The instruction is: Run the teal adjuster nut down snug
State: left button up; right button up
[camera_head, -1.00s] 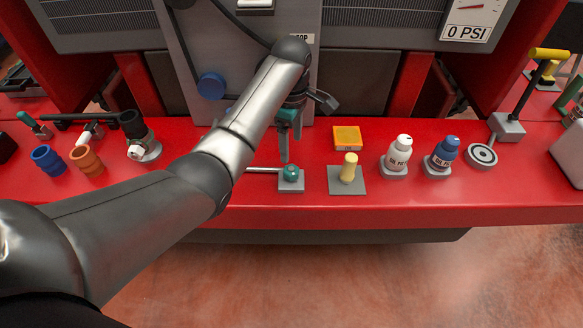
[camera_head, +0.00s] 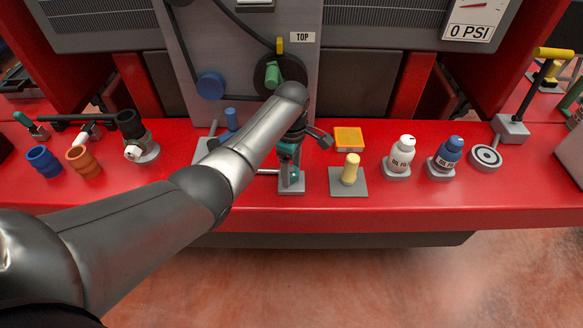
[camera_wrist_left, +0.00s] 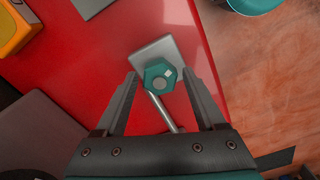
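The teal adjuster nut (camera_wrist_left: 160,75) is a hexagon with a small white mark, on a grey block (camera_wrist_left: 148,50) near the bench's front edge. In the head view the nut (camera_head: 294,174) is partly hidden by my left gripper (camera_head: 291,181). That gripper points down over the block. In the left wrist view the left gripper (camera_wrist_left: 160,74) is open, with one finger on each side of the nut and a visible gap on both sides. A metal rod (camera_wrist_left: 164,112) runs out from beside the nut. My right gripper is not in view.
Blue (camera_head: 45,160) and orange (camera_head: 83,161) fittings stand at left. The grey panel with pulleys (camera_head: 211,86) rises behind.

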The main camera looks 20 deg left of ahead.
pick_arm(q)
grip_shut()
dwell(0.3)
